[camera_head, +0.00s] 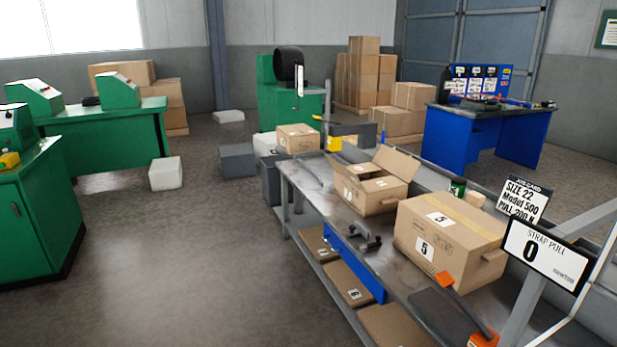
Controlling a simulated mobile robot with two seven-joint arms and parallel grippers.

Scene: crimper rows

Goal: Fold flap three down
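An open cardboard carton (383,203) stands on the grey workbench (318,190), near its middle. A large flap (398,163) stands up and leans outward at its back right. Another flap (335,168) tilts up at its left. Other flaps around the opening lie lower, and small white labels show on the carton. I cannot read which flap is number three. Neither of my grippers is in this view.
A closed carton marked 5 (462,262) stands to the right of the open one. A dark metal fixture (362,238) sits at the bench's front edge. An orange-handled tool (462,300) lies at the near end.

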